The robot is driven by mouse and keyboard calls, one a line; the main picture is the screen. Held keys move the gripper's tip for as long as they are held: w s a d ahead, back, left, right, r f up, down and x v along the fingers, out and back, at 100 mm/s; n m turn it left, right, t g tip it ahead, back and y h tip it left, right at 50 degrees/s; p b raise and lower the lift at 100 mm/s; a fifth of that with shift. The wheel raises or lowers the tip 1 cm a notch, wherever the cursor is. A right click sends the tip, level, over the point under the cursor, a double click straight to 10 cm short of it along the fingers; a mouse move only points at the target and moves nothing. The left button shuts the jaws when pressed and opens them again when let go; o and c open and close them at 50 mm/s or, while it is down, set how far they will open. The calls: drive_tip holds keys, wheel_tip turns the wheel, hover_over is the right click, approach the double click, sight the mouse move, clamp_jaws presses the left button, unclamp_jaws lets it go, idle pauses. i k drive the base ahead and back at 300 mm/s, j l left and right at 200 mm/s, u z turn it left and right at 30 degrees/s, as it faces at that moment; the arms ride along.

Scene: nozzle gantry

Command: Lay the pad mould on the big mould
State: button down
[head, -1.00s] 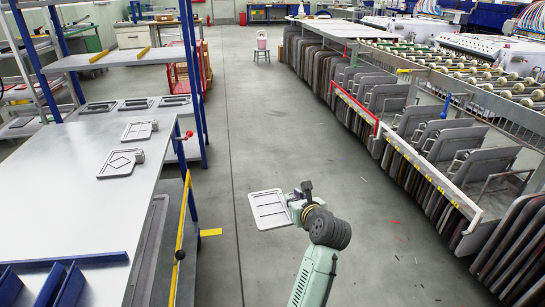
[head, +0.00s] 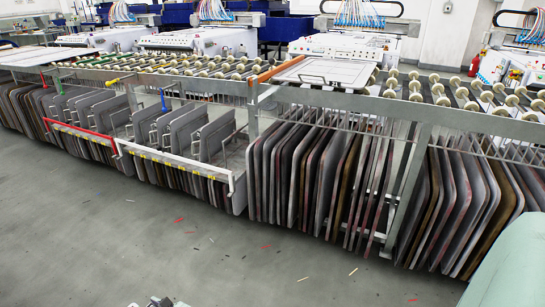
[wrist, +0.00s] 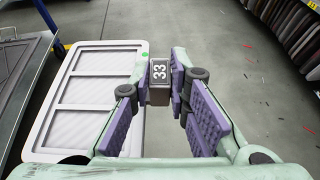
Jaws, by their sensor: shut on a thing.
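In the wrist view my gripper (wrist: 160,85) is shut on a grey block marked 33. The block sits at the edge of the pad mould (wrist: 82,95), a pale flat frame with three panels. The pad mould extends left of the fingers, above the floor. In the head view a large pale flat plate with a front handle, which looks like the big mould (head: 325,71), lies on the roller gantry, right of centre.
Rollers (head: 180,65) lie left and right of the plate. Racks of upright grey boards (head: 325,170) fill the gantry's underside. A white rail (head: 180,165) juts out in front at left. The floor (head: 150,255) before the gantry is open, with small scraps.

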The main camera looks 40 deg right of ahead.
sight(327, 72)
drive_tip(key=l+z, duration=0.2)
drive_tip(key=z, duration=0.3)
drive_tip(key=i+l+z, duration=0.1)
drive_tip(key=z, duration=0.4)
drive_tip(key=i, duration=0.05)
